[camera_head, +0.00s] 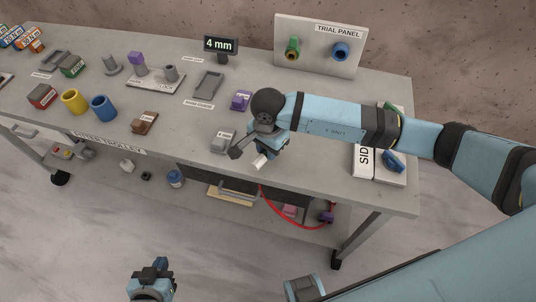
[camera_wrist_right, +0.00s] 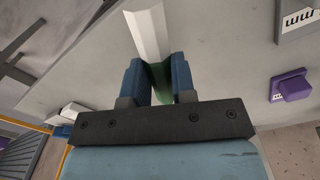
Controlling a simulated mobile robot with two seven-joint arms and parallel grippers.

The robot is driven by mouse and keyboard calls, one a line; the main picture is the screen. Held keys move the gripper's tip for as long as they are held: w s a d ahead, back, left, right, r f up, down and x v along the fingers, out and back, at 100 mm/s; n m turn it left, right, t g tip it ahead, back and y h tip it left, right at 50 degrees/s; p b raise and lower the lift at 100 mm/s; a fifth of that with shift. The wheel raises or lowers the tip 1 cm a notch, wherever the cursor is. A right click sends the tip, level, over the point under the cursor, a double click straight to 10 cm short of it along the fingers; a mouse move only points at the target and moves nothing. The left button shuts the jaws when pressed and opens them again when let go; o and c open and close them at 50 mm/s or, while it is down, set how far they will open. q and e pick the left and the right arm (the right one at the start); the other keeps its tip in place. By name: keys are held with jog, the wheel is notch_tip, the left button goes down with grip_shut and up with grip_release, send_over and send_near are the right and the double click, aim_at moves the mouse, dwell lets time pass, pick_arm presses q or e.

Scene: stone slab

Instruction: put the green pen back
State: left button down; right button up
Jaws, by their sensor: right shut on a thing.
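My right gripper (camera_head: 262,153) is over the front part of the stone-grey bench top (camera_head: 190,160). In the right wrist view its two blue fingers (camera_wrist_right: 160,85) are shut on the green pen (camera_wrist_right: 148,28). The pen shows a white faceted body reaching out past the fingers and a green part (camera_wrist_right: 160,84) between them. In the head view only a short white end of the pen (camera_head: 259,162) shows under the gripper; the rest is hidden. My left gripper (camera_head: 152,268) is low at the bottom edge, away from the bench; its opening is unclear.
A grey block (camera_head: 222,142) and a purple block (camera_head: 240,100) stand near the right gripper. A brown block (camera_head: 144,122) and blue cup (camera_head: 103,108) stand further left. The trial panel (camera_head: 320,48) rises at the back. A white side block (camera_head: 362,158) is partly behind my arm.

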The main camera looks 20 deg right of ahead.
jog(key=shift+f, duration=1.85)
jog(key=shift+f, duration=0.15)
jog(key=o, duration=0.8)
jog(key=shift+r, duration=0.5)
notch_tip(320, 180, up, 11)
jog(key=shift+r+b, duration=0.2)
jog(key=shift+b, duration=0.5)
